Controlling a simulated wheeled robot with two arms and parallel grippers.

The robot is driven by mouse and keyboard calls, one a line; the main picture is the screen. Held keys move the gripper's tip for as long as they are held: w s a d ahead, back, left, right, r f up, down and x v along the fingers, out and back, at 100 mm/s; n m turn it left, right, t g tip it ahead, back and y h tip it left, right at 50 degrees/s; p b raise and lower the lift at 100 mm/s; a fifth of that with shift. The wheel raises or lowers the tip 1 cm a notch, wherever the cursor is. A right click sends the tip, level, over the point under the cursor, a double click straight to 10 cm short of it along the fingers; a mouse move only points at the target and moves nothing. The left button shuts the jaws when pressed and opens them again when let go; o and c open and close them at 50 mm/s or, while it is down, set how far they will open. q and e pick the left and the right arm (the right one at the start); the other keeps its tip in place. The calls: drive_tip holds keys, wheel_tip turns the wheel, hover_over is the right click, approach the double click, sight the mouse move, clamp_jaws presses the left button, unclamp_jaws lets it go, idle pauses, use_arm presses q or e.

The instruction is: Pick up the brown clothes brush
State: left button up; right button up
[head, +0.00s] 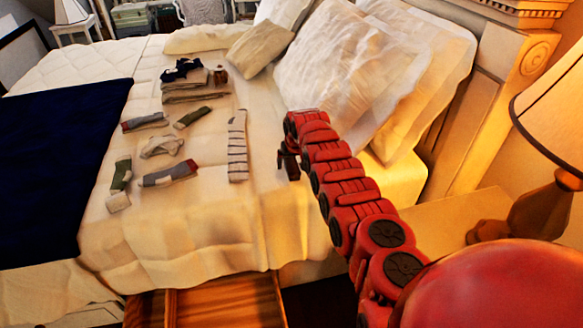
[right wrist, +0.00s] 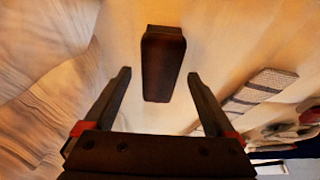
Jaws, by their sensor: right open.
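The brown clothes brush (right wrist: 163,63) shows in the right wrist view as a dark, rounded oblong on the cream bedding. My right gripper (right wrist: 159,76) is open, with one finger on each side of the brush's line in that view. The fingers do not grip it, and the gap in depth is hard to judge. In the head view my right gripper (head: 288,161) is over the bed between the striped sock (head: 238,146) and the pillows. There I cannot tell the brush apart from the dark gripper. My left gripper is not in view.
White pillows (head: 345,75) stand at the headboard. Several socks, including a grey one (head: 170,174), and folded clothes (head: 190,84) lie left of the gripper. A dark blue blanket (head: 60,165) covers the bed's left part. A lamp (head: 550,110) stands at the right.

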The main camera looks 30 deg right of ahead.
clamp_jaws()
idle(0.4)
drive_tip(key=shift+r, duration=0.1)
